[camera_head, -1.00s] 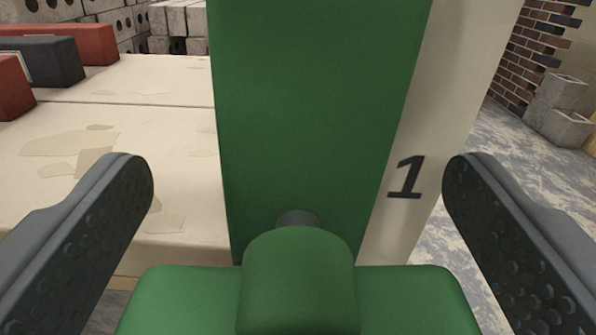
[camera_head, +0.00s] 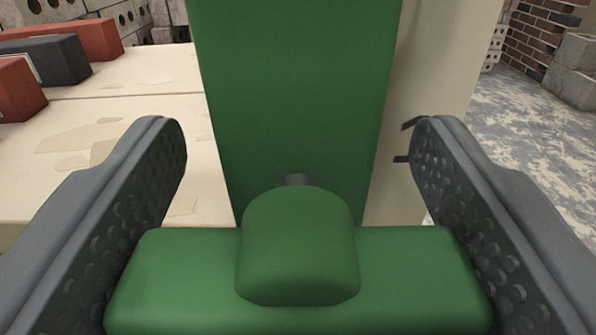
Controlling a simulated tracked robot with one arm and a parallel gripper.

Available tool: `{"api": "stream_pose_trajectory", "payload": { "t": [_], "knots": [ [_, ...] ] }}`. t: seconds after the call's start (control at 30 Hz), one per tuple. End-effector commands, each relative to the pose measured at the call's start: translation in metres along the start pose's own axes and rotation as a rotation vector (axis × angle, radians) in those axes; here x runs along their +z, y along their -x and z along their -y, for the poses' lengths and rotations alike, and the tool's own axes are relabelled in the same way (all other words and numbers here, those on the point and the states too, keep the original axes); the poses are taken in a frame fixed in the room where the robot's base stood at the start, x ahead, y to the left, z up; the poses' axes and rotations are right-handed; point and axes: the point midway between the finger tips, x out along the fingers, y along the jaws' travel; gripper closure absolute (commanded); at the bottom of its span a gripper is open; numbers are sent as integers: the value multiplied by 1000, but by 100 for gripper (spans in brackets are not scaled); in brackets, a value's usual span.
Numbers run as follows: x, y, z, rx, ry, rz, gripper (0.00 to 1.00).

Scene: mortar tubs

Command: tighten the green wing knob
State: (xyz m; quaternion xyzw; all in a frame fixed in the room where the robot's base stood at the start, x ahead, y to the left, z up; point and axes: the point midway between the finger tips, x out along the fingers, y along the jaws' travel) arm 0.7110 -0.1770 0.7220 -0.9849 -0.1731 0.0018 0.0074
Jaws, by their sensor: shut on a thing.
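The green wing knob (camera_head: 298,250) is low in the middle of the view, with a rounded hub and a wing to each side. A short dark shaft (camera_head: 297,181) shows behind its hub, in front of a green upright panel (camera_head: 297,90). My gripper (camera_head: 298,225) has one dark, studded finger on each side of the knob and is shut on its two wing ends. The lower parts of the contact are cut off or hidden by the fingers.
A pale board (camera_head: 430,110) stands right of the green panel, its black marking mostly hidden by my right finger. A cream table (camera_head: 110,120) with red and dark bricks (camera_head: 75,45) is at left. Grey blocks (camera_head: 573,75) stand on the stained floor (camera_head: 510,130) at right.

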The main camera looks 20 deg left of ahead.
Motion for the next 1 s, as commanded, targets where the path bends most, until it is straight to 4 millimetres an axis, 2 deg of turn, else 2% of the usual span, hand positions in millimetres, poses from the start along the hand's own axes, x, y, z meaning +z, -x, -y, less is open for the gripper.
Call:
{"api": "stream_pose_trajectory", "payload": {
  "t": [0.23, 0.27, 0.3, 0.33, 1.0],
  "knots": [
    [0, 0, 0, 0, -2, -1, 59],
    [0, 0, 0, 0, -1, -1, 28],
    [0, 0, 0, 0, -1, -1, 17],
    [0, 0, 0, 0, -1, -1, 15],
    [-1, 4, -1, 1, 0, -1, 15]
  ]
}}
